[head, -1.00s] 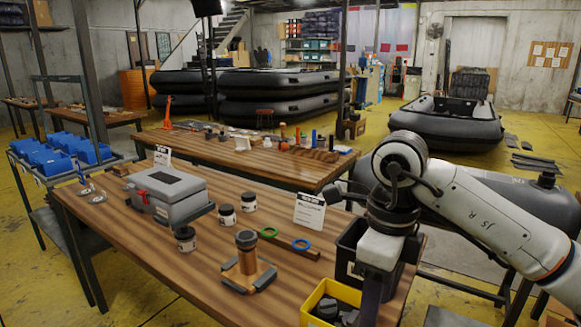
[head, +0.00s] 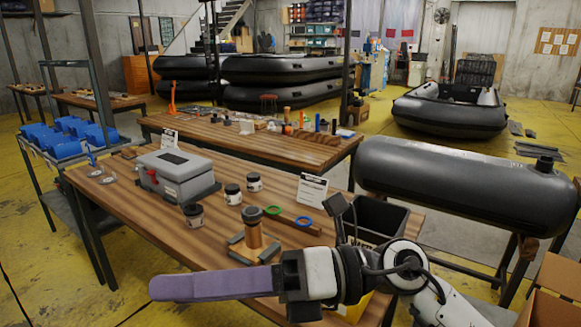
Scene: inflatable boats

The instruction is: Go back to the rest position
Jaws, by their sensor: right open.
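My right gripper (head: 165,288) reaches in from the lower right and points left in front of the near table's front edge. Its long lavender finger is seen side-on, so the second finger is hidden behind or beside it. Nothing shows held in it. The white and black wrist covers part of the near wooden table (head: 130,205). My left gripper is not in view.
A black inflatable tube (head: 465,187) lies at right. Cardboard boxes (head: 555,290) stand lower right.

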